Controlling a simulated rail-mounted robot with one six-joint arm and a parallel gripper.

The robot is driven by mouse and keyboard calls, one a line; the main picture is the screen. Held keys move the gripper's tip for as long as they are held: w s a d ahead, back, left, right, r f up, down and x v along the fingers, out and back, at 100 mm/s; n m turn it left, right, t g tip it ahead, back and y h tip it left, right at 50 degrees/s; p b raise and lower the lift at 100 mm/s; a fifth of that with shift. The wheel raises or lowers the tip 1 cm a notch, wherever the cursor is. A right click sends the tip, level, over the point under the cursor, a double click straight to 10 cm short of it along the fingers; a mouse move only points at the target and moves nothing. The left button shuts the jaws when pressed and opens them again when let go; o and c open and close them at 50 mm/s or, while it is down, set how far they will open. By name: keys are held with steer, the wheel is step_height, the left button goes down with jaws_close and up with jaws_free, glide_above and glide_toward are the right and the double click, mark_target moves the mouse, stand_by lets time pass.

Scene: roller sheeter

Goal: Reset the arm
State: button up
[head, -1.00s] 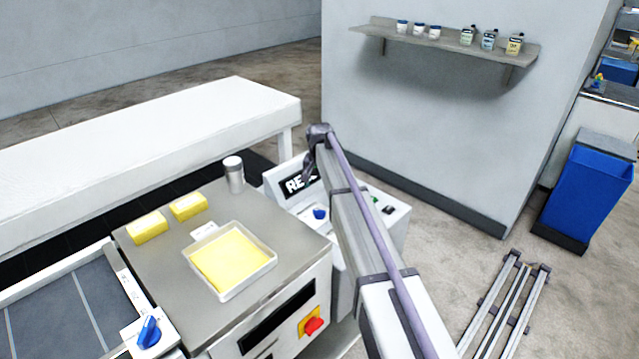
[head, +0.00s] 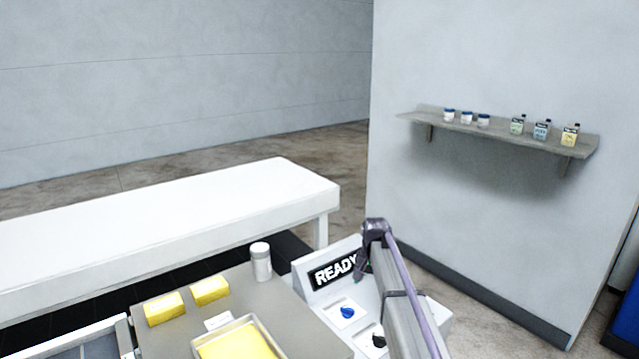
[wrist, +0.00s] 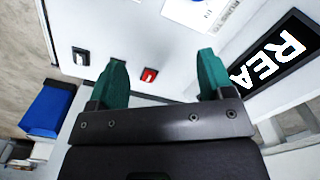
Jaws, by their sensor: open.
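My gripper (wrist: 160,85) shows in the wrist view with two green fingers spread apart and nothing between them. It is over the white control panel (wrist: 185,50), with a small red switch (wrist: 149,75) seen between the fingers. In the head view my arm reaches up to the panel (head: 345,258), whose display reads "READY" (head: 335,270). The fingers are mostly hidden there behind my arm. A blue knob (head: 347,313) and a second dark knob (head: 378,341) sit on the panel.
Left of the panel, a steel top holds a shaker (head: 261,263), two yellow blocks (head: 165,309) and a tray of yellow material (head: 235,345). A white table (head: 170,215) stands behind. A wall shelf (head: 500,134) carries cups and bottles.

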steer(key=s+a+n, duration=0.1)
steer(key=s+n, duration=0.3)
steer(key=s, duration=3.1)
steer(key=shift+a+r, duration=0.35)
